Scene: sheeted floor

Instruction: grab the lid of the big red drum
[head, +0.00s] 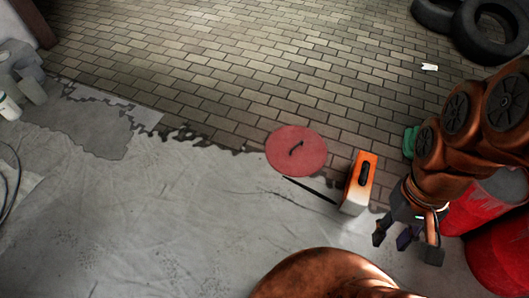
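A round red lid (284,160) with a dark handle across its middle lies flat on the floor, where the grey sheet meets the paving. My gripper (406,243) hangs at the lower right, well apart from the lid. Its dark fingers are spread, and nothing shows between them. A red drum (476,212) stands at the right edge, partly hidden behind my arm. Another red rounded surface (500,262) shows below it, cut off by the picture's edge. I cannot tell which is the big drum.
An orange and white case (353,192) stands between the lid and my gripper. A dark thin strip (312,192) lies by the lid. A green object (409,141) is near my arm. Black tyres (480,40) lie at the top right. The sheet left of the lid is clear.

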